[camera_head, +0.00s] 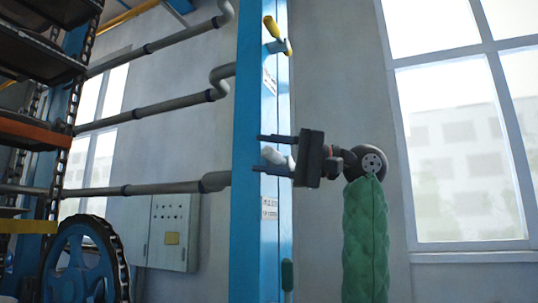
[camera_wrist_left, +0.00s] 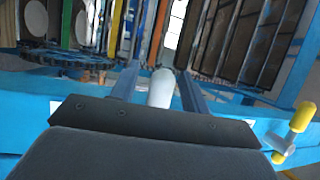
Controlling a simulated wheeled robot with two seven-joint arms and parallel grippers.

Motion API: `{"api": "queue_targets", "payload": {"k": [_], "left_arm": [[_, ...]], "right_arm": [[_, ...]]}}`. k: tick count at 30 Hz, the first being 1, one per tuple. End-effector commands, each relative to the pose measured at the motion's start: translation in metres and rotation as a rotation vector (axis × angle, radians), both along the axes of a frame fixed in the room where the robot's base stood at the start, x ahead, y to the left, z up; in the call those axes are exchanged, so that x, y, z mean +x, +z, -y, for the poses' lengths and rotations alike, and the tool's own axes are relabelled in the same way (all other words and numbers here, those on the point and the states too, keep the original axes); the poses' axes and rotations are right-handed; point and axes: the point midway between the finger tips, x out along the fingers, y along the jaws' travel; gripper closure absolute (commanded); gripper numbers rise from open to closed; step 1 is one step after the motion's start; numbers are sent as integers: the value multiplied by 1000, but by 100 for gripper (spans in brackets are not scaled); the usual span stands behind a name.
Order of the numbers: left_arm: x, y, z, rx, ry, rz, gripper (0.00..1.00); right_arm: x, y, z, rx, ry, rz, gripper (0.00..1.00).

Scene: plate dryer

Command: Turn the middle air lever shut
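A tall blue post (camera_head: 247,120) carries a column of air levers. The middle lever has a white handle (camera_head: 272,155), partly hidden by my left gripper (camera_head: 275,154). The white handle also shows between the fingers in the left wrist view (camera_wrist_left: 161,88). The left gripper is open, with one finger on each side of the handle, and a gap shows on at least one side. A lever with a yellow handle (camera_head: 270,27) is above, also visible in the left wrist view (camera_wrist_left: 304,117). A green handle (camera_head: 287,274) is below. My right gripper is not in view.
Grey pipes (camera_head: 150,188) run left from the post to a rack (camera_head: 35,60) with chains. A blue wheel (camera_head: 80,265) and a grey control box (camera_head: 172,231) are at the lower left. A window (camera_head: 455,130) is at right.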

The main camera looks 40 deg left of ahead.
Motion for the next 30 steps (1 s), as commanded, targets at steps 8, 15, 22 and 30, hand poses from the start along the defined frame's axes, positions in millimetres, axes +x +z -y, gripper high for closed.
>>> {"api": "queue_targets", "payload": {"k": [8,15,22,30], "left_arm": [[7,-2,9,0,-1,0,54],[29,-7,38,0,-1,-2,54],[44,-10,58,-1,-1,-1,54],[46,-11,62,0,0,0,54]], "right_arm": [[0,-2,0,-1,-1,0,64],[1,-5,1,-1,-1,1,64],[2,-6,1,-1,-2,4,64],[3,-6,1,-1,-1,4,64]]}}
